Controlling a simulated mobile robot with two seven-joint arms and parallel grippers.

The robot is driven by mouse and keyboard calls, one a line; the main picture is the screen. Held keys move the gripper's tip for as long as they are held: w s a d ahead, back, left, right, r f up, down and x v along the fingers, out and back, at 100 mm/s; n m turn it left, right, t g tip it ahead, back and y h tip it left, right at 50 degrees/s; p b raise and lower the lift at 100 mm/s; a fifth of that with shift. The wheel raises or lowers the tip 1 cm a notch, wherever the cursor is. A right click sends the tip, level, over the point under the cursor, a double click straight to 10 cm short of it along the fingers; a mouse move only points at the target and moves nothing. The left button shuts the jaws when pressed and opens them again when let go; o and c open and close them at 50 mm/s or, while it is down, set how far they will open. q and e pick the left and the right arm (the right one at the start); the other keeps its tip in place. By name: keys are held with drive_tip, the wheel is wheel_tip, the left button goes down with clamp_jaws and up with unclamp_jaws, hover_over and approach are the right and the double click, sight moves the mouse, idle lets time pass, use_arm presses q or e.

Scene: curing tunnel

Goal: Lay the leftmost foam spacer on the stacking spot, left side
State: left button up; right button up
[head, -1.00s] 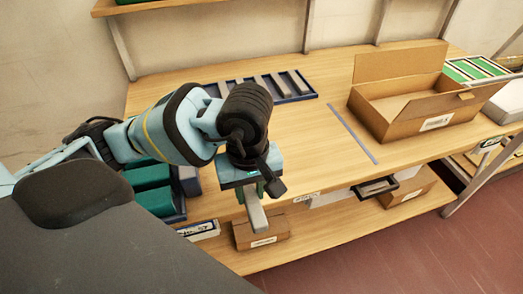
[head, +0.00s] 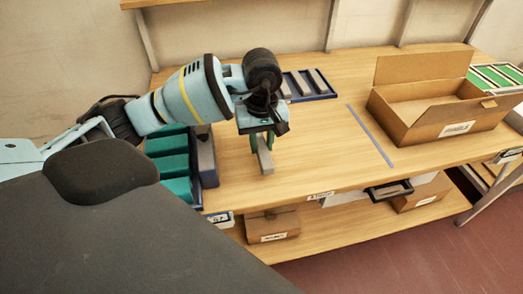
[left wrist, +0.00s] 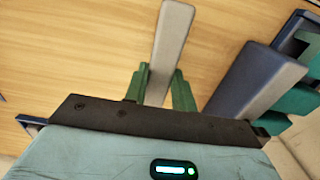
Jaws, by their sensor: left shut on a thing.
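My left gripper (head: 262,142) is shut on a grey foam spacer (head: 265,160), a slim bar that it holds over the bare wood of the table. In the left wrist view the spacer (left wrist: 168,45) sits between the green fingers (left wrist: 160,88) and points away from the gripper. Whether it touches the table is hard to tell. A blue tray (head: 333,96) behind the gripper holds several more grey bars, partly hidden by my arm. I cannot make out a marked stacking spot. My right gripper is not in view.
Left of the gripper, a dark blue tray (head: 211,180) holds green blocks (head: 172,166) and a grey bar (head: 206,154). A grey strip (head: 370,137) lies on the table, with an open cardboard box (head: 430,128) right of it. Between gripper and strip the table is clear.

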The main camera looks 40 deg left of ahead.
sight(262, 145)
use_arm(q)
drive_tip(key=shift+f, duration=1.75)
drive_tip(key=shift+f, duration=0.1)
drive_tip(key=shift+f, duration=0.15)
drive_tip(key=o, duration=0.9)
drive_tip(key=shift+o, duration=0.2)
drive_tip(key=shift+r, duration=0.2)
wheel_tip(262, 145, up, 12)
drive_tip(key=shift+r, duration=0.1)
